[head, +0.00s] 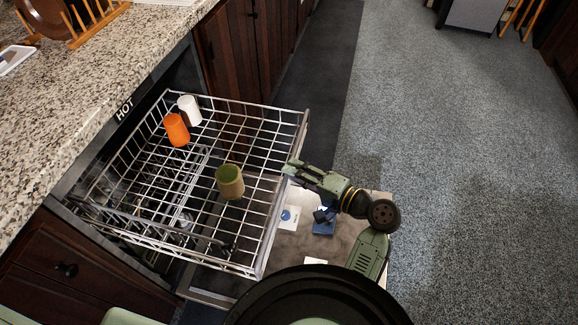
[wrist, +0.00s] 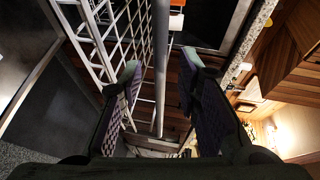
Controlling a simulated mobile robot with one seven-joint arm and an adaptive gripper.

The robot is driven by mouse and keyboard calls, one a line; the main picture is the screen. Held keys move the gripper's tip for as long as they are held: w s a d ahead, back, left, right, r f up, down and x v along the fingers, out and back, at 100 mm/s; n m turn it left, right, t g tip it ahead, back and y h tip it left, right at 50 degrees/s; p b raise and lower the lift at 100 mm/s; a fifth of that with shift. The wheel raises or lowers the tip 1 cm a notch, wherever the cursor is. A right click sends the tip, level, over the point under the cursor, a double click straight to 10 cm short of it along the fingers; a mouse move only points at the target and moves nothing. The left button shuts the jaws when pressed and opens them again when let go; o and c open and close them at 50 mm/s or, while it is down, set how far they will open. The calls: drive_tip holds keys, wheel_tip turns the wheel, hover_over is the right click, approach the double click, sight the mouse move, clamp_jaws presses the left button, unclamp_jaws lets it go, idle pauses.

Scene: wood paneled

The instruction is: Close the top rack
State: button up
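The top rack (head: 255,108) is a white wire basket pulled out of the dishwasher under the counter. It holds a white cup (head: 190,110), an orange cup (head: 176,130) and a tan-green cup (head: 230,182). My gripper (head: 286,170) is at the rack's outer front rail, on the right side of the head view. In the wrist view my gripper (wrist: 160,75) has its two fingers apart, with a pale rail (wrist: 160,50) of the rack running between them. Gaps show between the rail and both fingers. The fingertips are small and partly unclear in the head view.
A granite counter (head: 90,80) runs along the left. Grey carpet (head: 450,150) on the right is clear.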

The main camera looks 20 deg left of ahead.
drive_tip(key=shift+x, duration=1.35)
drive_tip(key=shift+c, duration=0.3)
clamp_jaws()
